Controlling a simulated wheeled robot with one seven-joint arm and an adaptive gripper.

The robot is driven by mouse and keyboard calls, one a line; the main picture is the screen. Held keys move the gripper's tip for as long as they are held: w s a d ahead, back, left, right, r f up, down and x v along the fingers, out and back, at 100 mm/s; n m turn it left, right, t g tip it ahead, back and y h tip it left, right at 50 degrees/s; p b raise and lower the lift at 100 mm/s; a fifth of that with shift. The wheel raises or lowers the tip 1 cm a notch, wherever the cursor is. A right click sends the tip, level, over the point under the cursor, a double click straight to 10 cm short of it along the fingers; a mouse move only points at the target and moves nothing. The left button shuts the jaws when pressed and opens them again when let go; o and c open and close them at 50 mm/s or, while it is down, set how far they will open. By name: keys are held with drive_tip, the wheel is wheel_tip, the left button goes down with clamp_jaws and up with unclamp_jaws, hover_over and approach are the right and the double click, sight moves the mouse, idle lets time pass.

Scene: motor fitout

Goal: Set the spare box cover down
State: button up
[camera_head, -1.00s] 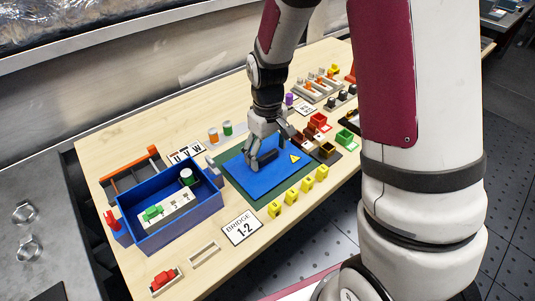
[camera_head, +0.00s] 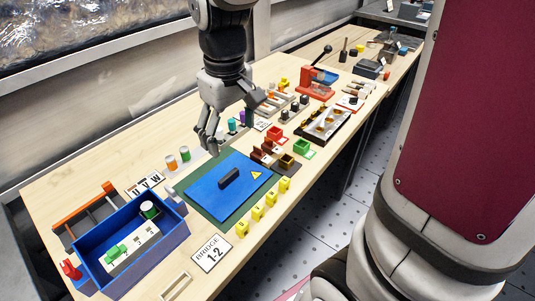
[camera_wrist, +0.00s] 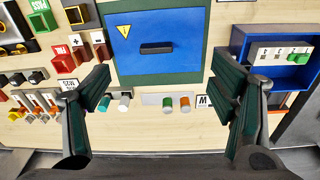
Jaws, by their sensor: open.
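The spare box cover (camera_head: 214,197) is a flat blue plate with a dark raised handle and a yellow warning triangle. It lies flat on the dark green mat (camera_head: 184,188) on the table. It also shows in the wrist view (camera_wrist: 180,60), with its handle near the middle. My gripper (camera_head: 212,150) is open and empty above the far edge of the cover, apart from it. In the wrist view the two fingers (camera_wrist: 166,100) are spread wide with nothing between them.
A blue open box (camera_head: 180,242) with a terminal block and a green-white cylinder stands at the left. Several yellow numbered blocks (camera_head: 257,214) line the near edge of the mat. Small coloured bins (camera_head: 303,147) stand to the right. Orange and green cylinders (camera_head: 171,162) stand behind.

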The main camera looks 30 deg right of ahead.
drive_tip(key=s+r+m+t, duration=0.1)
drive_tip(key=s+r, duration=0.2)
drive_tip(key=s, duration=0.5)
drive_tip(key=s+r+m+t, duration=0.1)
drive_tip(key=s+r+t, duration=0.1)
drive_tip(key=s, duration=0.7)
drive_tip(key=shift+s+a+r+m, duration=0.15)
drive_tip(key=shift+s+r+m, duration=0.15)
drive_tip(key=shift+r, duration=0.1)
drive_tip(key=shift+w, duration=0.1)
drive_tip(key=shift+r+p, duration=0.55)
drive_tip(key=shift+r, duration=0.2)
